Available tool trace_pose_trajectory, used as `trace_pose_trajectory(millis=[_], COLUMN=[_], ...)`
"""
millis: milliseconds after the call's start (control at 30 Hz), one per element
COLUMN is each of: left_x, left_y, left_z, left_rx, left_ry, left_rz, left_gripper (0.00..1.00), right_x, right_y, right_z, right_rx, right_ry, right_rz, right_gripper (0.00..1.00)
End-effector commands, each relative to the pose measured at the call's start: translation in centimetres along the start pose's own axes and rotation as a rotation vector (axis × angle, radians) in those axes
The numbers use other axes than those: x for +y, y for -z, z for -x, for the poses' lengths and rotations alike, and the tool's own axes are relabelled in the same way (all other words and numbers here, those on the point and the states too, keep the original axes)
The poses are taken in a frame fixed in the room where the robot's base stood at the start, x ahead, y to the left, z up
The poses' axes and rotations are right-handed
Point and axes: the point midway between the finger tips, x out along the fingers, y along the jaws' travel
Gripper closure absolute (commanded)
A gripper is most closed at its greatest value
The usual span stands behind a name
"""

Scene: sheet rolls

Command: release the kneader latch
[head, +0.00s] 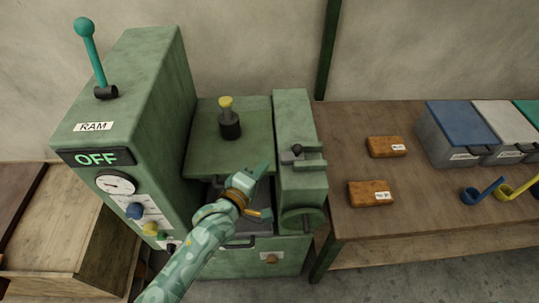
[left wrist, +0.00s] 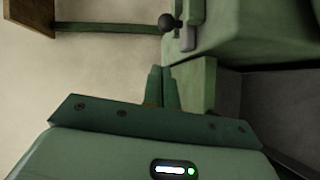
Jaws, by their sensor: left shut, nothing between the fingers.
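The kneader latch (head: 297,150) is a small dark lever with a ball knob, set in a slot on the green housing at the right of the machine. The latch knob shows at the top of the left wrist view (left wrist: 168,22). My left gripper (head: 262,168) is shut and empty, in front of the machine and just left of the latch. In the left wrist view its fingertips (left wrist: 160,70) are together, pointing toward the green housing (left wrist: 235,45), with a gap to the knob. My right gripper is not in view.
A green lid (head: 203,153) with a yellow-topped black knob (head: 229,122) lies left of the latch housing. The RAM cabinet (head: 120,115) reads OFF and has a teal lever (head: 92,55). A bench at right holds two brown blocks (head: 385,147) and lidded bins (head: 460,130).

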Motion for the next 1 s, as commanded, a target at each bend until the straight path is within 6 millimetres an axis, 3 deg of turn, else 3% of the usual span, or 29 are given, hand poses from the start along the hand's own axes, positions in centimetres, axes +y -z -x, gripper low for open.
trace_pose_trajectory(millis=[133,300,600,1000], left_x=[0.0,0.0,0.0,-0.1], left_y=[0.1,0.1,0.1,0.1], left_z=[2.5,3.9,4.1,4.1], left_rx=[0.002,0.002,0.002,0.001], left_ry=[0.002,0.001,0.001,0.002], left_rz=[-0.001,-0.001,-0.001,-0.06], left_gripper=[1.0,1.0,1.0,1.0], right_x=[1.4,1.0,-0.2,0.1], right_y=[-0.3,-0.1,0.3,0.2], right_z=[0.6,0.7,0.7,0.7], right_rx=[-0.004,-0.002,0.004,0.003], right_ry=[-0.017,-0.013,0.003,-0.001], right_rz=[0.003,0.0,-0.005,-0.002], right_gripper=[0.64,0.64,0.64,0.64])
